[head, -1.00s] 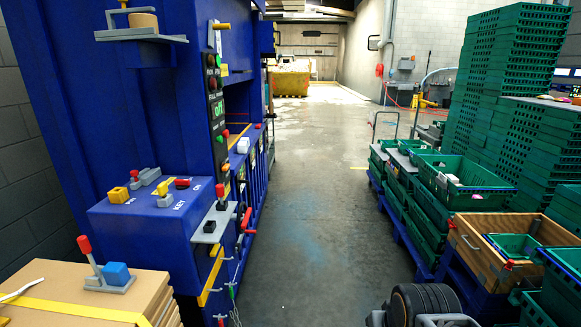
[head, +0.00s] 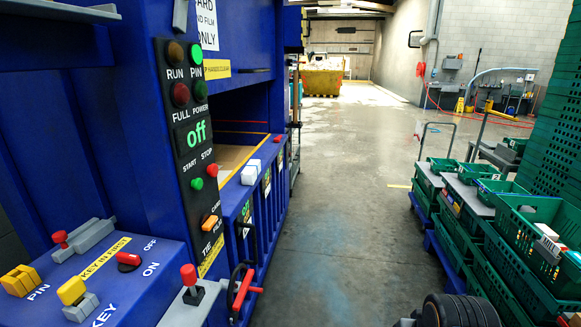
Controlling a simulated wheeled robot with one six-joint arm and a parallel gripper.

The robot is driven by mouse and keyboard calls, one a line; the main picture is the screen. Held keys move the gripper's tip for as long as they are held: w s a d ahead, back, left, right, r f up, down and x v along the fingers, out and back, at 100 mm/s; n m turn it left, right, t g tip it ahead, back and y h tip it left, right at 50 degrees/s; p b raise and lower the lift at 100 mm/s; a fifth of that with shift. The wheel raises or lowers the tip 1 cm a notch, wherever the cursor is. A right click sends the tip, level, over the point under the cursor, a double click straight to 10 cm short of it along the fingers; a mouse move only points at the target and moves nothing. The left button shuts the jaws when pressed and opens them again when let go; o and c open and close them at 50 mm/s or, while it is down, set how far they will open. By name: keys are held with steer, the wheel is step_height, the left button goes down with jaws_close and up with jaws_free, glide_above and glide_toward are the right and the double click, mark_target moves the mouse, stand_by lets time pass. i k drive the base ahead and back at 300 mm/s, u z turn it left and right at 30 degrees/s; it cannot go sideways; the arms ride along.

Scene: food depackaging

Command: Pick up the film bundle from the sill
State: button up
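The blue baler (head: 150,130) stands along the left with a dark opening in its front. A small white bundle (head: 251,172) sits on the sill (head: 236,196) below this opening, near its closer end. It looks like the film bundle, but it is too small to be sure. Brown card shows inside the opening behind the white bundle. My gripper is not in view; only a black ribbed part, probably mine, shows at the bottom right.
The control panel (head: 195,130) reads "off". A key box (head: 120,270) with levers and a red-handled lever (head: 240,290) stick out at the near left. Green crates (head: 535,240) on blue pallets line the right. The concrete aisle (head: 340,200) between is clear.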

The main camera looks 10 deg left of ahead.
mark_target(251, 172)
steer(key=i, duration=3.15)
steer(key=u, duration=4.2)
